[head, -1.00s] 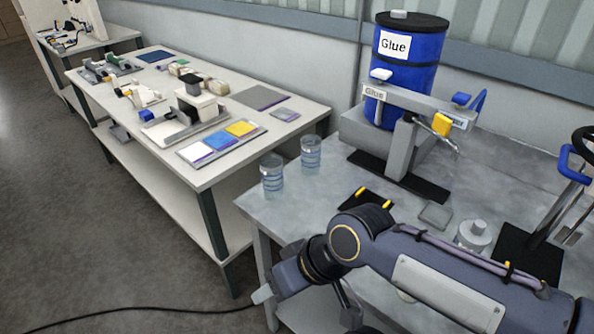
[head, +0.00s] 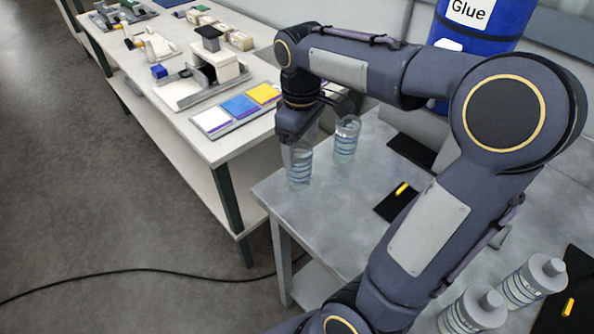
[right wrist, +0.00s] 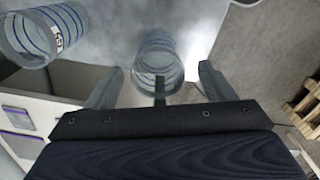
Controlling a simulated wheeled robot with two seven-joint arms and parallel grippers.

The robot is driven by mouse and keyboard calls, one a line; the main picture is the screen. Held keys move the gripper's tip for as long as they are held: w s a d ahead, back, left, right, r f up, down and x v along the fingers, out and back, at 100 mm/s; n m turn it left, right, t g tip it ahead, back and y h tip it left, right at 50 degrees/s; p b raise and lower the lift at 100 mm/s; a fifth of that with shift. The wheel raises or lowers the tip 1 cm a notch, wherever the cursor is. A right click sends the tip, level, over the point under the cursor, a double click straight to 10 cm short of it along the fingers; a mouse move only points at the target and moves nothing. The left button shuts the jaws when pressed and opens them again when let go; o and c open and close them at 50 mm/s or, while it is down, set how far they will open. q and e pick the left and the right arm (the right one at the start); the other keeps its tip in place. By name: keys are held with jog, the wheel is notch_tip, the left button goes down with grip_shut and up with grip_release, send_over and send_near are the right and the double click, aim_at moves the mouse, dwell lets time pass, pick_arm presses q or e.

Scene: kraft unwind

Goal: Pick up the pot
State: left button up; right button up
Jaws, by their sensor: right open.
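Two clear cylindrical pots with blue bands stand upright on the grey metal table. The nearer pot (head: 300,168) is at the table's left corner, and the other pot (head: 345,140) is just behind it to the right. My right gripper (head: 297,143) is open and points down at the nearer pot's top. In the right wrist view, one pot (right wrist: 158,58) shows between the spread fingers of the gripper (right wrist: 162,72), and the other pot (right wrist: 45,35) is at upper left. I cannot tell whether the fingers touch the pot. My left gripper is out of view.
The grey table (head: 325,215) is bare around the pots. A black pad (head: 397,203) lies right of them, and grey-capped bottles (head: 475,312) stand at lower right. A blue glue drum (head: 480,30) is behind my arm. A white bench (head: 160,95) stands to the left.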

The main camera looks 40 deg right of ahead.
aim_at(299, 154)
jog(key=f, duration=0.4)
jog(key=shift+w, duration=0.35)
jog(key=shift+f, duration=0.55)
jog(key=c, duration=1.3)
jog(key=shift+c, duration=0.6)
jog(key=shift+r, duration=0.15)
